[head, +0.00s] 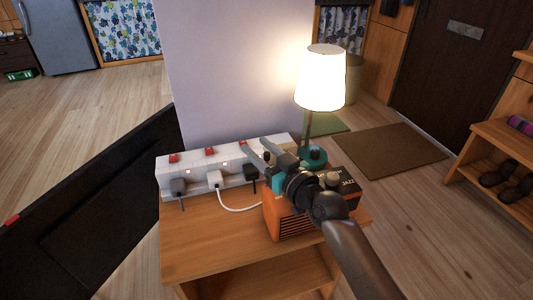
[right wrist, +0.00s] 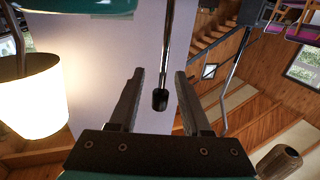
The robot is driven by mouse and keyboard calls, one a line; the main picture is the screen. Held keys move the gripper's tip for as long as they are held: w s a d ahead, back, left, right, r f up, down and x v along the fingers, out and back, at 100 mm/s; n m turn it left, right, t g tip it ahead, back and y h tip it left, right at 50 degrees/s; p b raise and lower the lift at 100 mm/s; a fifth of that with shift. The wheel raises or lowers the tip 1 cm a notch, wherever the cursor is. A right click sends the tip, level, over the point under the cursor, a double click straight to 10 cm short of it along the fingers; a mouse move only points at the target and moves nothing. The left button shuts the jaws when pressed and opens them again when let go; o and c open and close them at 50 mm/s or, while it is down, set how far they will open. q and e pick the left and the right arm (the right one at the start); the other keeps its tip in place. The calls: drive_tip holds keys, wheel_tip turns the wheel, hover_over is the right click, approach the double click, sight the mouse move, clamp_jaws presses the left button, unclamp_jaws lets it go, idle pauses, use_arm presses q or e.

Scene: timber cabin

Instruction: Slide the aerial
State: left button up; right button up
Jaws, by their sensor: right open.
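The orange radio (head: 290,222) stands on the small wooden table, with a black panel marked JAZZ on its right. My right gripper (head: 257,148) is above the radio, its open fingers pointing left and away. In the right wrist view, a thin rod with a dark tip, which looks like the aerial (right wrist: 162,98), comes down from the top of the picture. Its tip shows between the two open fingers (right wrist: 155,90), with space on both sides. I cannot tell its depth there. In the head view the aerial is not clear, and my arm covers part of the radio. My left gripper is out of view.
A lit lamp (head: 320,80) with a teal base stands behind the radio, close to my right gripper. A white power strip (head: 200,180) with several plugs lies along the table's (head: 205,240) back. A dark panel (head: 100,205) stands at left. A wall (head: 230,70) rises behind.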

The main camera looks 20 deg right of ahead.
drive_tip(key=shift+s+d, duration=0.1)
drive_tip(key=shift+s, duration=0.15)
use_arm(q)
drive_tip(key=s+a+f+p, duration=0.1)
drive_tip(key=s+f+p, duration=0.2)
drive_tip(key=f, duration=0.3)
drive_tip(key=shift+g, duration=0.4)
use_arm(e)
drive_tip(key=v, duration=1.4)
drive_tip(key=shift+s, duration=0.35)
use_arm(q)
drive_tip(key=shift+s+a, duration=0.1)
use_arm(e)
drive_tip(key=shift+d, duration=0.1)
